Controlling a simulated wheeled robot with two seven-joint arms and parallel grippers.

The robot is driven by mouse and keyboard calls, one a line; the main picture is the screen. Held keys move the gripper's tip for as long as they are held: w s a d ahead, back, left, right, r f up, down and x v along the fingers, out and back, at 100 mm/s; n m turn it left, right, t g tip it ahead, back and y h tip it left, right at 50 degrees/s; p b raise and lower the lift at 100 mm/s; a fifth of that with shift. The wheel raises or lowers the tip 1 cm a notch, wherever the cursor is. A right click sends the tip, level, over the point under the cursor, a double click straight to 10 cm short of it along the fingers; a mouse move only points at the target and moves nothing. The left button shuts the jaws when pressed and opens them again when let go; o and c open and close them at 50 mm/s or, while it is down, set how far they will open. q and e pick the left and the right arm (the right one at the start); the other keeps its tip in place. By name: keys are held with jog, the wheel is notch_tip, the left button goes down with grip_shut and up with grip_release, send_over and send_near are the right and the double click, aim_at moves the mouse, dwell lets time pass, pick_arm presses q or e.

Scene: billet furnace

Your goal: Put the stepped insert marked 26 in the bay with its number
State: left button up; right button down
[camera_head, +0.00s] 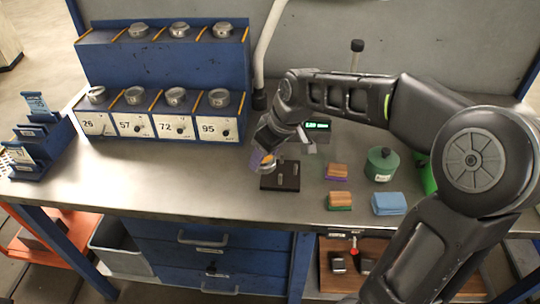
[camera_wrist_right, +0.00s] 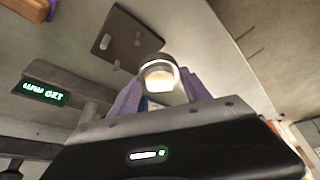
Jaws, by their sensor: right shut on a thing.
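My right gripper (camera_head: 262,160) is above the bench, near the dark block. In the right wrist view its purple fingers (camera_wrist_right: 155,98) are shut on a round metal insert (camera_wrist_right: 160,76) with a bright rim. No number on it is readable. The bay marked 26 (camera_head: 89,123) is the leftmost of the lower row in the blue rack (camera_head: 170,62), left of my gripper. A metal piece (camera_head: 96,95) shows at the top of that bay. My left gripper is out of view.
Bays marked 57 (camera_head: 132,125), 72 (camera_head: 172,127) and 95 (camera_head: 214,129) stand alongside, each with a metal piece on top. A dark block (camera_head: 281,178) with pegs, wooden-topped blocks (camera_head: 339,199) and a green canister (camera_head: 382,164) occupy the bench. Bench before the rack is clear.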

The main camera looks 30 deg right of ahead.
jog(key=w+a+f+m, duration=0.1)
jog(key=w+a, duration=0.1)
jog(key=a, duration=0.2)
jog(key=w+a+f+m, duration=0.1)
jog(key=w+a, duration=0.2)
jog(key=a, duration=0.1)
jog(key=w+a+f+m+h, duration=0.1)
jog(key=w+a, duration=0.2)
jog(key=shift+w+a+f, duration=0.1)
jog(key=shift+w+a, duration=0.1)
jog(key=shift+a, duration=0.2)
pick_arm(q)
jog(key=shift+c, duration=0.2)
